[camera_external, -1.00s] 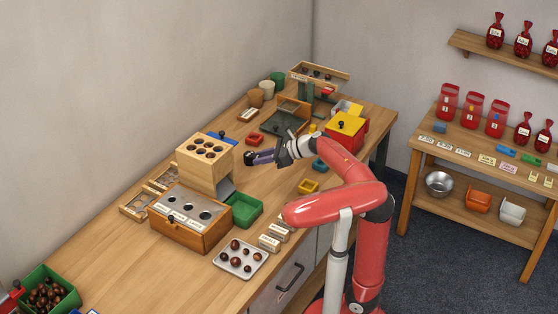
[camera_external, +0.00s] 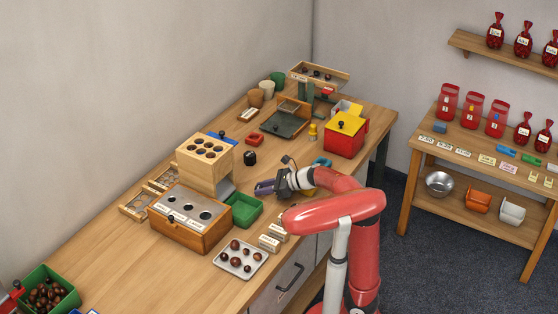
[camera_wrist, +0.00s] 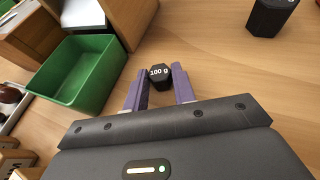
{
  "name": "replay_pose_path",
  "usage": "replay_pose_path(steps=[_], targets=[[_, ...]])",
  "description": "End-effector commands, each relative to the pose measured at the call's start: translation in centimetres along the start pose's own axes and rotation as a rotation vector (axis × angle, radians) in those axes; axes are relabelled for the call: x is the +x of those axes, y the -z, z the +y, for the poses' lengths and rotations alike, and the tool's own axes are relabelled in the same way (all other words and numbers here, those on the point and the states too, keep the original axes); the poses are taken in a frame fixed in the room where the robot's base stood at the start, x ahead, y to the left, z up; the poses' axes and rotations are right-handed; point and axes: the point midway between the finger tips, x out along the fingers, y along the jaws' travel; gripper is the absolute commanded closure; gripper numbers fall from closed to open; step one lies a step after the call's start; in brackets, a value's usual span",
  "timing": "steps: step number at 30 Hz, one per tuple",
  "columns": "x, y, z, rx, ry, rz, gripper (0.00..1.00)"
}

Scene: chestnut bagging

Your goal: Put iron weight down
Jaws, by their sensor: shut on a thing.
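A small black iron weight marked "100 g" (camera_wrist: 159,76) sits between the tips of my gripper's purple fingers (camera_wrist: 157,88) in the wrist view. My gripper (camera_external: 263,188) is shut on it, over the bench just right of the green tray (camera_external: 246,211). The weight is close to the bench top, but I cannot tell if it touches. A second, larger black weight (camera_external: 250,158) stands on the bench farther back. It also shows at the top right of the wrist view (camera_wrist: 270,16).
The green tray (camera_wrist: 78,74) is just left of my fingers. A wooden box with holes (camera_external: 190,218) and a metal tray of chestnuts (camera_external: 240,270) are nearer the front. A red box with a yellow lid (camera_external: 346,136) stands behind. Bench around the larger weight is clear.

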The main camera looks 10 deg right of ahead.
Motion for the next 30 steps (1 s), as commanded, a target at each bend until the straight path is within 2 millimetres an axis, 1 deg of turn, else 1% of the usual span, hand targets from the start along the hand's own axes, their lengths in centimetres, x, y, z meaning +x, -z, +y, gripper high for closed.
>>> replay_pose_path(steps=[7, 8, 12, 20, 23, 26, 29, 30], targets=[[0.2, 0.4, 0.0, 0.000, -0.001, -0.001, 1.00], [0.1, 0.2, 0.0, 0.000, -0.001, 0.000, 0.70], [0.1, 0.2, 0.0, 0.000, -0.001, 0.000, 0.52], [0.1, 0.2, 0.0, 0.000, -0.001, 0.000, 0.52], [-0.1, -0.2, 0.0, 0.000, -0.001, 0.000, 0.52], [-1.4, -0.2, -0.1, 0.001, 0.002, -0.004, 0.52], [-3.4, -0.2, -0.1, -0.001, 0.004, -0.005, 0.52], [-4.3, -0.2, -0.1, 0.000, 0.005, -0.006, 0.52]])
